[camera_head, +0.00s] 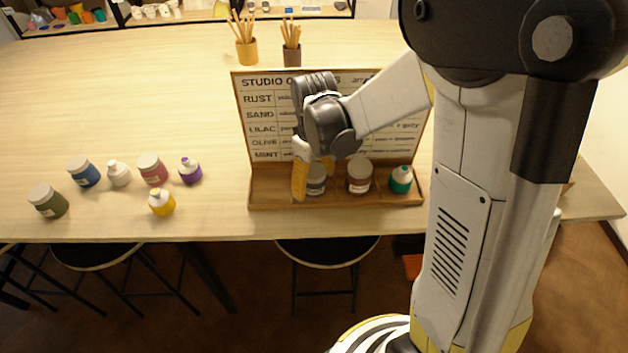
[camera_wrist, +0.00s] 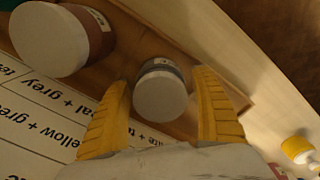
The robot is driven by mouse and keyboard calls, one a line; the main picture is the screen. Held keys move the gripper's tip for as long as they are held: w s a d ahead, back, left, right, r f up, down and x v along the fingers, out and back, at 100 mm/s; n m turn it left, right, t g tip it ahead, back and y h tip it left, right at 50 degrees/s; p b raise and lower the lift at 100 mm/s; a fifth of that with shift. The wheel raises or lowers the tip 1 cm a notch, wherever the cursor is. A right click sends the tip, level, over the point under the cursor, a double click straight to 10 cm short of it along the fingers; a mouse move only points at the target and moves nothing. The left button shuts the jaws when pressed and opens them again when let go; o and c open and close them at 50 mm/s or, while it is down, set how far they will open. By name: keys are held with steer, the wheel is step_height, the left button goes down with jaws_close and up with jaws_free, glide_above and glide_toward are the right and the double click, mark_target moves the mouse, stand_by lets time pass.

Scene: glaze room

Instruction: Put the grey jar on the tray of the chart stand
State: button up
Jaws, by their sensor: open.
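The grey jar (camera_head: 316,186), with a pale lid, stands upright on the wooden tray (camera_head: 275,203) of the chart stand (camera_head: 241,115), in the tray's left half. In the wrist view the grey jar (camera_wrist: 161,94) shows from above between the two yellow fingers. My gripper (camera_head: 314,175) is open, with one finger on each side of the jar. In the wrist view a gap shows between the jar and each finger. My gripper and wrist hide part of the chart and part of the jar in the head view.
A brownish jar (camera_head: 359,177) and a teal bottle (camera_head: 401,180) stand on the tray to the right. Several jars and bottles, including a yellow bottle (camera_head: 161,203), stand left on the table. Two brush pots (camera_head: 246,52) stand behind the chart. Bare table lies left of the tray.

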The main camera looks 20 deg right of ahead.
mark_target(314, 171)
step_height(314, 171, up, 12)
steer(key=p, duration=0.3)
steer(key=shift+s, duration=0.15)
steer(key=s+r+m+t, duration=0.5)
steer(key=s+r+t, duration=0.1)
steer(key=s, duration=0.6)
steer(key=shift+s+r+t, duration=0.3)
steer(key=shift+r+t, duration=0.1)
steer(key=shift+t, duration=0.2)
